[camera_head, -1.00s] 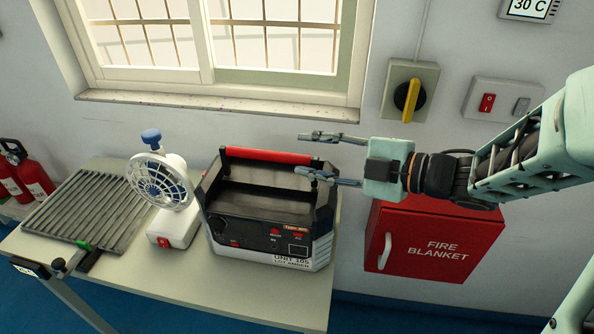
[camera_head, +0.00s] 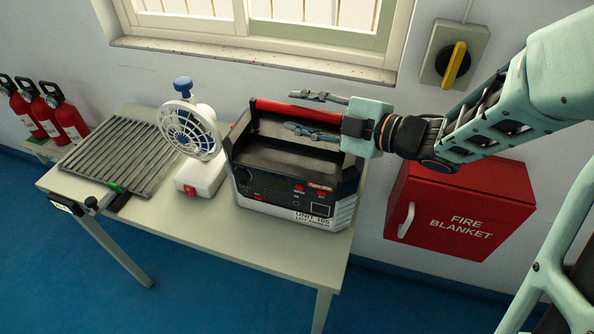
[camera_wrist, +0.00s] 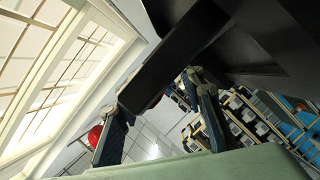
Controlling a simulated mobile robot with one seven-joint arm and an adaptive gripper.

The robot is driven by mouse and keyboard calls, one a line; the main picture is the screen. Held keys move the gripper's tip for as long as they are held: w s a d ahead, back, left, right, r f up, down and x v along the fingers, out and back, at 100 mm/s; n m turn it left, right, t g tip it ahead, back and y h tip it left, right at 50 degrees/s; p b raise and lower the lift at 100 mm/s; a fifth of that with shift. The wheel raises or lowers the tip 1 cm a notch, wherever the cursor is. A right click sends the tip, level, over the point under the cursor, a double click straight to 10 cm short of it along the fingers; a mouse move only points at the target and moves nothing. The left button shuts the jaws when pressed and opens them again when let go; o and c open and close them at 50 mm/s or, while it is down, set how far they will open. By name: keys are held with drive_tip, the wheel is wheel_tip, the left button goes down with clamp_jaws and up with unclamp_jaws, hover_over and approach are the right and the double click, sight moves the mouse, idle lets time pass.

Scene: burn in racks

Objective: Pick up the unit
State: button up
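The unit (camera_head: 290,178) is a dark box with a light lower front marked "UNIT 105" and a red carry handle (camera_head: 270,106) along its top. It stands on the bench. My gripper (camera_head: 290,111) comes in from the right at handle height. Its two fingers are open, one seen above the red handle and one below it. No closed grip on the handle shows. In the wrist view, the fingers (camera_wrist: 158,125) are spread, and a dark part of the unit (camera_wrist: 165,75) crosses the upper middle. Contact cannot be told.
A small white fan (camera_head: 198,150) stands close to the unit's left. A ribbed grey rack (camera_head: 125,152) lies further left on the bench (camera_head: 190,222). Behind are the wall and window sill (camera_head: 250,62). A red fire blanket box (camera_head: 455,210) hangs to the right.

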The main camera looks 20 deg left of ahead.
drive_tip(key=shift+w+a+f, duration=0.1)
drive_tip(key=shift+a, duration=0.35)
drive_tip(key=shift+c, duration=0.2)
clamp_jaws()
drive_tip(key=shift+w+r, duration=0.15)
drive_tip(key=shift+r, duration=0.25)
